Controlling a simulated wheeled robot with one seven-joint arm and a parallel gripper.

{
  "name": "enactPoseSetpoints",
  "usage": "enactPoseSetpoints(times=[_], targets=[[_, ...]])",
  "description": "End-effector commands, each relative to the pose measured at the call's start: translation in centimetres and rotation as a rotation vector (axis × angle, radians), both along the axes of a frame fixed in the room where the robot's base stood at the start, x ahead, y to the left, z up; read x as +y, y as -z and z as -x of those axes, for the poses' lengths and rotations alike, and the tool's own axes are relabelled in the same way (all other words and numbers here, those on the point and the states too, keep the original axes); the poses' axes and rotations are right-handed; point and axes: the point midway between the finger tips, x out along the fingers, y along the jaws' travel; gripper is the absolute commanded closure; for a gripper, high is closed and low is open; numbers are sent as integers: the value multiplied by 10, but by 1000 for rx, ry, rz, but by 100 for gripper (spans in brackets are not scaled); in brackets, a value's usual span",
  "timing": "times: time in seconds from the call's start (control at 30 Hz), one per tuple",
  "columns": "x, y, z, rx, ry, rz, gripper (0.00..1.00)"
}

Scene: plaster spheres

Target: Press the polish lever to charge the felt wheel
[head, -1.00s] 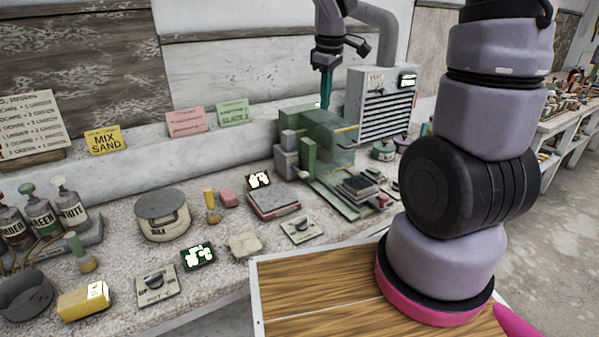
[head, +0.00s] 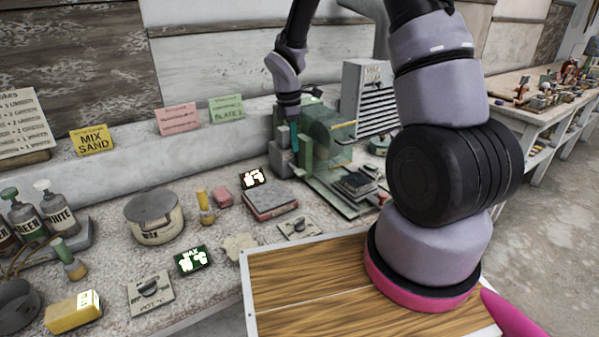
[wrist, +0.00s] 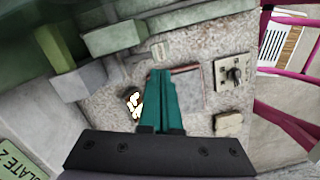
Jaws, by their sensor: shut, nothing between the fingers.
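The green machine (head: 352,198) with a translucent green guard stands at the back of the bench. A thin yellow rod (head: 343,125) sticks out at its top; I cannot tell whether it is the polish lever. I cannot make out the felt wheel. My gripper (head: 294,150) points down beside the machine's left side, by the grey blocks (head: 280,160). Its teal fingers are shut and empty. In the wrist view the fingers (wrist: 160,75) show over the bench, right of a green bar (wrist: 115,38) and a grey block (wrist: 78,82). Contact cannot be told.
A flat slab (head: 270,203) and a lit display (head: 255,178) lie in front of the gripper. A knob plate (head: 298,228), a wax tin (head: 154,217) and a grey vented cabinet (head: 365,95) stand around. A green card (head: 226,109) leans on the ledge.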

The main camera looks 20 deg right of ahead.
Motion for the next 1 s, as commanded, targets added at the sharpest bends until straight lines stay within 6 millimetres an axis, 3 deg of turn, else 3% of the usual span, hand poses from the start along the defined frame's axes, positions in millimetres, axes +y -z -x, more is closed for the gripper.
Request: enactPoseSetpoints(times=[0.17,0.7,1.0], targets=[[-1,6,0,2,2,1,100],[-6,64,1,1,2,0,100],[-7,69,0,0,2,0,100]])
